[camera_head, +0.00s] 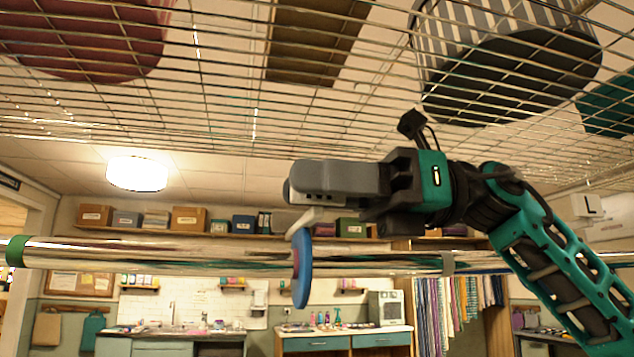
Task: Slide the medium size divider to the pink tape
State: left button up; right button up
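A blue disc-shaped divider (302,267) sits on a shiny horizontal rail (180,250), seen nearly edge-on. It is the only divider I can make out, so its size among others cannot be judged. My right gripper (300,200) reaches in from the right, just above the divider's top and the rail. A pale piece shows between gripper and disc; I cannot tell whether it is a fingertip or part of the divider. Whether the fingers are apart or closed on it is hidden by the side-on angle. No pink tape is visible. My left gripper is not in view.
A wire rack (225,100) carrying bags hangs overhead, close above my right arm. The rail between green band and divider looks clear.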

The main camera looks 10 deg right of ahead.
jog(key=d, duration=0.7)
jog(key=shift+d, duration=0.2)
